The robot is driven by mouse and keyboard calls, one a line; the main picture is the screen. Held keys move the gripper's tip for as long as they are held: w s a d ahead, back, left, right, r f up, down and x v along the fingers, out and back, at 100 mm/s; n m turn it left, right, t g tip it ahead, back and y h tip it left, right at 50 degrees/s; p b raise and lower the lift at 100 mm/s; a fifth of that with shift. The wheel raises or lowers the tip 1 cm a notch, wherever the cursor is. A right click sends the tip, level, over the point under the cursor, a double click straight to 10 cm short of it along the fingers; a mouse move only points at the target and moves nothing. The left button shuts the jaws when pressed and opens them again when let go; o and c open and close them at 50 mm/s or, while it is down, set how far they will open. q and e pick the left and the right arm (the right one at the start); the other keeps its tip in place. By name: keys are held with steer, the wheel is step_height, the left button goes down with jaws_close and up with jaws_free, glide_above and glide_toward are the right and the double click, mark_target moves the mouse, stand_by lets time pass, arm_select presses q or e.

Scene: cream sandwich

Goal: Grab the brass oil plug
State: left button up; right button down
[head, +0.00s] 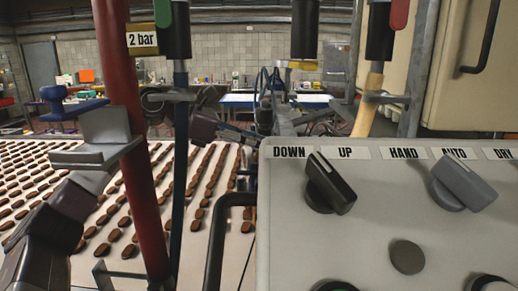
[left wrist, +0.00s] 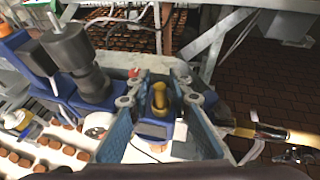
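The brass oil plug (left wrist: 159,98) shows in the left wrist view as a small upright yellow-gold piece on a blue housing. My left gripper (left wrist: 162,84) is open, with one blue-padded finger on each side of the plug in the picture. Gaps show between the plug and both fingers; how far the plug lies beyond the fingertips I cannot tell. My right gripper is in neither view.
A control panel (head: 388,225) with knobs fills the lower right of the head view. The red pipe (head: 133,130) stands at the left. A conveyor (head: 213,187) carries rows of brown biscuits. Grey metal frame bars (left wrist: 215,30) rise behind the plug in the left wrist view.

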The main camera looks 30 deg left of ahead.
arm_select(q)
jaws_close()
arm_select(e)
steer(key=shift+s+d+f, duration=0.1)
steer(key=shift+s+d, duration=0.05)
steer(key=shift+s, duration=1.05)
arm_select(q)
steer(key=shift+r, duration=0.1)
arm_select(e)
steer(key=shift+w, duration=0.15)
